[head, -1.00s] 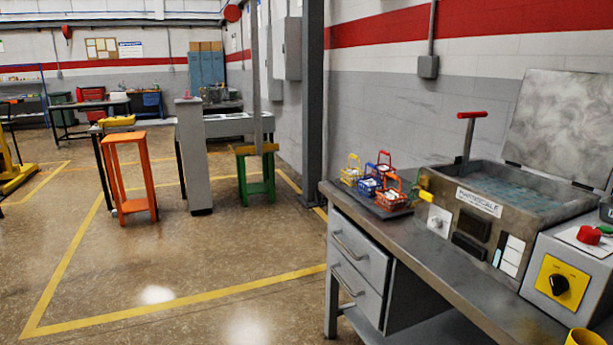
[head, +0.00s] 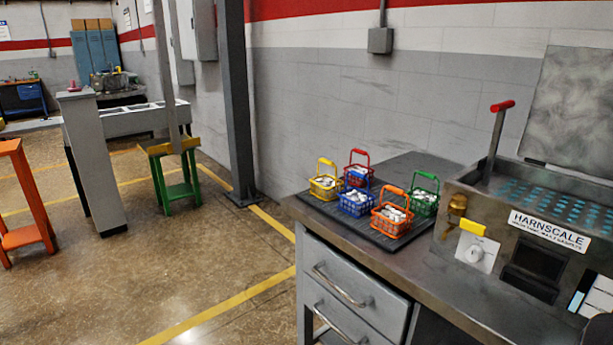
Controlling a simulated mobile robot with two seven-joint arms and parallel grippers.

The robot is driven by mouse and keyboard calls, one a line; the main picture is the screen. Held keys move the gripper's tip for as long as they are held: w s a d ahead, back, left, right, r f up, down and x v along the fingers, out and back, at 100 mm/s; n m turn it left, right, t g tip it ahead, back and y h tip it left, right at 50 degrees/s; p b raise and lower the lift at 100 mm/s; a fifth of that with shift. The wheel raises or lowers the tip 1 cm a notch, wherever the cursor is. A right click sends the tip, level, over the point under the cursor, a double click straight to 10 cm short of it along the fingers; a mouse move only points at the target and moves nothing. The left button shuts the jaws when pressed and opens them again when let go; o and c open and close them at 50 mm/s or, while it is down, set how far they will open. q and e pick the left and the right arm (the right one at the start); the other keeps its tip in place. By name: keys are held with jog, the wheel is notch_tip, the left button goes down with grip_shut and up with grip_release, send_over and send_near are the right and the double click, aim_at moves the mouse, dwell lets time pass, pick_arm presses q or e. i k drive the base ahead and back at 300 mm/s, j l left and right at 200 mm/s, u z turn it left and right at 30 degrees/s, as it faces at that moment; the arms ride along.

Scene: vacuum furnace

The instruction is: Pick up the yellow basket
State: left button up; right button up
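The yellow basket (head: 325,187) stands upright at the back left of a dark ribbed mat (head: 378,235) on the grey workbench. Its handle is raised and it holds whitish pieces. Close beside it are a red basket (head: 357,175) behind to the right and a blue basket (head: 356,202) in front to the right. An orange basket (head: 391,219) stands nearest me, and a green basket (head: 424,198) stands at the right.
Bench drawers (head: 350,290) face the floor. A grey post (head: 237,100) rises behind the bench's left end. Open floor (head: 150,270) lies to the left.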

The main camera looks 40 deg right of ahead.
aim_at(326, 188)
jog(key=i+j+z, duration=0.1)
jog(key=i+z, duration=0.3)
jog(key=i+j+z, duration=0.25)
jog(key=i+z, duration=0.15)
jog(key=i+j+z, duration=0.8)
